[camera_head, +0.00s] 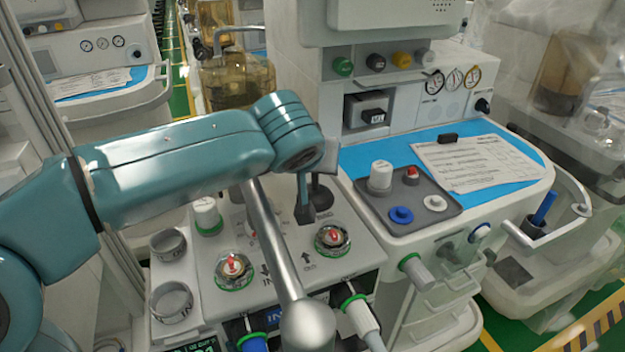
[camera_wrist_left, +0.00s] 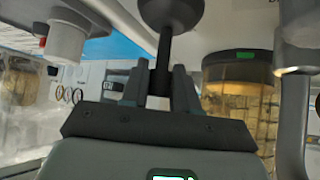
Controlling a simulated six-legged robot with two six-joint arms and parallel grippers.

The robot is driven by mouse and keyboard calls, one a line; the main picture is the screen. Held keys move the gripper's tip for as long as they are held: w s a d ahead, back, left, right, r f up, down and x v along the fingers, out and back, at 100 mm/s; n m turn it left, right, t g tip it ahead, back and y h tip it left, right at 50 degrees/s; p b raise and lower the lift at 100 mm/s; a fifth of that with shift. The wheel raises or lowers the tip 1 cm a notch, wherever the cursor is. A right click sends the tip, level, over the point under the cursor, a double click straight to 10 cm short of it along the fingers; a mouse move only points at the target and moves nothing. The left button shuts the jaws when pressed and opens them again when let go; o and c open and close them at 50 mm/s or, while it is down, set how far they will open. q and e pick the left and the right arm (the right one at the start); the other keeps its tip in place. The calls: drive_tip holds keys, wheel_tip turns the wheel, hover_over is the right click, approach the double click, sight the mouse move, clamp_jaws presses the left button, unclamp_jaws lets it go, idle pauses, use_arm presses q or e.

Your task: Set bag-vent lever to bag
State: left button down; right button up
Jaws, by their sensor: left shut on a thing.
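The bag-vent lever shows in the left wrist view as a dark shaft (camera_wrist_left: 163,60) ending in a round black part (camera_wrist_left: 170,12). My left gripper (camera_wrist_left: 160,84) is shut on this shaft, with one finger on each side. In the head view my left gripper (camera_head: 305,208) points down over the back of the white valve block (camera_head: 290,270). There a round black part (camera_head: 321,197) shows just beside it, and the rest of the lever is mostly hidden. The lever's exact setting cannot be read. My right gripper is in neither view.
A grey metal tube (camera_head: 270,230) rises from the front of the block close to my gripper. Two round valves with red parts (camera_head: 232,268) (camera_head: 332,238) sit on top. An amber canister (camera_head: 237,80) stands behind. A blue-topped work surface (camera_head: 390,158) lies to the right.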

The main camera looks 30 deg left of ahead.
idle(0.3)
use_arm(q)
drive_tip(key=c, duration=0.9)
unclamp_jaws()
drive_tip(key=shift+w, duration=0.1)
drive_tip(key=shift+r, duration=0.1)
